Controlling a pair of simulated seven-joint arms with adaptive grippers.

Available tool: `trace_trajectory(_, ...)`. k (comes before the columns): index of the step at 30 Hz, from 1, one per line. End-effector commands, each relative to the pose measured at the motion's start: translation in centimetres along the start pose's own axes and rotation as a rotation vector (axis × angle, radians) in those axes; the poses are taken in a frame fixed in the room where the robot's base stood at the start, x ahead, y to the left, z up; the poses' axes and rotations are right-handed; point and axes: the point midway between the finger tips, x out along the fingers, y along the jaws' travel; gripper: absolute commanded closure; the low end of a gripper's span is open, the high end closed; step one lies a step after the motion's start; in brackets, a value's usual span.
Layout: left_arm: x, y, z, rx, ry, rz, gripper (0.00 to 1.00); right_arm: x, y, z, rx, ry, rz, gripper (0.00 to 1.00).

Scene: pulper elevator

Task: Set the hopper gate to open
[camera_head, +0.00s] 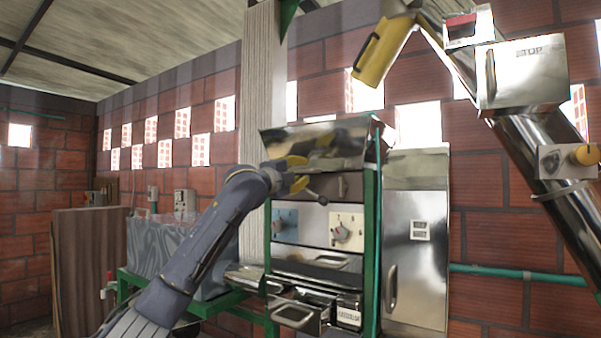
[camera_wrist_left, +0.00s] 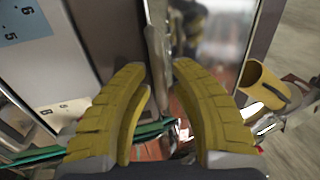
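The metal hopper (camera_head: 335,136) sits on top of a green-framed machine. A thin lever with a round knob (camera_head: 323,200) shows just below it, beside my left gripper; I cannot tell for certain that it belongs to the hopper gate, or its setting. My left gripper (camera_head: 301,172) is in front of the machine, just under the hopper's left part. Its two yellow fingers stand apart. In the left wrist view, the fingers (camera_wrist_left: 160,72) have a gap between their tips, with a narrow shiny metal edge (camera_wrist_left: 157,35) beyond; contact cannot be told. My right gripper is not in view.
A dial panel (camera_head: 346,230) and metal drawers (camera_head: 318,304) lie below the hopper. A steel cabinet (camera_head: 418,240) stands to the right. A yellow spout (camera_head: 381,52) hangs above, from a slanted metal tube (camera_head: 545,155). A grey tank (camera_head: 165,248) is behind my left arm.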

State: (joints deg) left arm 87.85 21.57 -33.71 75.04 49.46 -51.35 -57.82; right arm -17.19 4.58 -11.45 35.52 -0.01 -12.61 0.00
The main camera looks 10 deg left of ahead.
Motion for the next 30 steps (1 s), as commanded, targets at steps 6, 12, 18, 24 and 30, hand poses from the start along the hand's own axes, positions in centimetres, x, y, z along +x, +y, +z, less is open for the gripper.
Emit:
trace_trajectory(6, 0.54, -0.02, -0.06, 0.0, 0.0, 0.0, 0.78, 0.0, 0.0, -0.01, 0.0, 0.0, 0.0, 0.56)
trace_trajectory(12, 0.56, -0.02, -0.05, 0.0, 0.0, 0.0, 0.78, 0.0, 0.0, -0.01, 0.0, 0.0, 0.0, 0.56)
trace_trajectory(18, 0.55, -0.01, -0.04, 0.0, 0.0, 0.0, 0.88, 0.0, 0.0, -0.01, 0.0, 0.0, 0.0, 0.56)
trace_trajectory(24, 0.54, 0.0, -0.03, 0.0, 0.0, 0.0, 1.0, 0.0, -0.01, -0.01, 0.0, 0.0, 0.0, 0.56)
trace_trajectory(30, 0.54, 0.0, -0.02, 0.0, 0.0, 0.0, 1.0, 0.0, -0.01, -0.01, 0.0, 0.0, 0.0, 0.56)
